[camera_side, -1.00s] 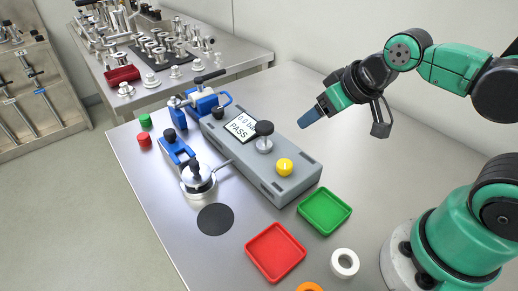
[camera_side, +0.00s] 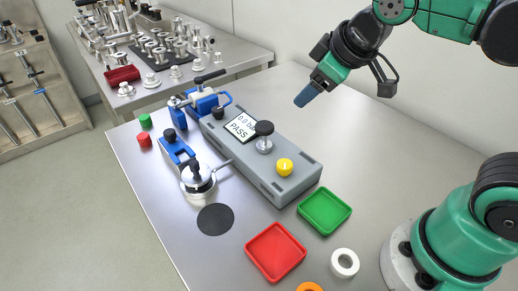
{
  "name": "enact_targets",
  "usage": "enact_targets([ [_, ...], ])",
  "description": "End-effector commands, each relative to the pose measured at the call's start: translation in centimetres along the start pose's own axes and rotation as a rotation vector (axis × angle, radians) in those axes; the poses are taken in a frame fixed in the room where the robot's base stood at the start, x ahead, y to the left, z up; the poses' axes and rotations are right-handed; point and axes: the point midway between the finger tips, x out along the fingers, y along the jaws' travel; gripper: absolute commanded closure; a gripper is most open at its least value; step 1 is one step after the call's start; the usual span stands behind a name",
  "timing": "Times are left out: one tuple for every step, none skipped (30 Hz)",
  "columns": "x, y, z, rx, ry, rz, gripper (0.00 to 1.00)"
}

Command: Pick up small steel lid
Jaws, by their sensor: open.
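A small steel lid with a dark knob (camera_side: 196,172) sits on a round steel vessel at the left of the table, beside the grey test unit (camera_side: 258,158). A thin tube runs from the vessel to the unit. Another dark-knobbed steel piece (camera_side: 264,140) stands on top of the unit; I cannot tell whether it is a lid. My gripper (camera_side: 302,99) is raised above the table behind and right of the unit, well apart from both pieces. Its blue fingers point down and left, and it looks empty. The gap between the fingers is hard to see.
A green tray (camera_side: 325,229) and a red tray (camera_side: 275,276) lie empty at the front. A white ring (camera_side: 344,263), a black disc (camera_side: 215,219) and blue clamps (camera_side: 177,148) are on the table. The display (camera_side: 241,127) reads PASS. The table's right rear is clear.

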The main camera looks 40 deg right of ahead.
Motion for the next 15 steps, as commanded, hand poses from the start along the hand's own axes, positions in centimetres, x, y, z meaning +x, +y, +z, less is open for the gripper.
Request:
enact_targets([
  [0.3,-0.5,-0.7,-0.128,-0.007,0.012,0.39],
  [0.5,-0.7,-1.0,-0.211,-0.011,0.024,0.39],
  [0.8,-1.0,-1.6,-0.326,-0.019,0.041,0.39],
  [1.0,-1.2,-1.9,-0.415,-0.025,0.055,0.39],
  [1.2,-1.5,-2.4,-0.506,-0.031,0.070,0.39],
  [1.5,-2.0,-3.0,-0.637,-0.039,0.090,0.39],
  [1.7,-2.4,-3.5,-0.738,-0.046,0.108,0.39],
  [1.9,-2.8,-4.0,-0.845,-0.054,0.128,0.39],
  [2.2,-3.6,-4.8,-0.996,-0.063,0.157,0.39],
  [2.4,-4.2,-5.5,-1.113,-0.073,0.183,0.39],
  [2.6,-4.8,-6.1,-1.231,-0.083,0.210,0.39],
  [2.8,-5.9,-7.0,-1.393,-0.098,0.251,0.39],
  [2.9,-6.7,-7.6,-1.512,-0.112,0.285,0.39],
  [3.0,-7.5,-8.2,-1.628,-0.127,0.319,0.39],
  [3.1,-8.7,-8.9,-1.775,-0.148,0.369,0.39],
])
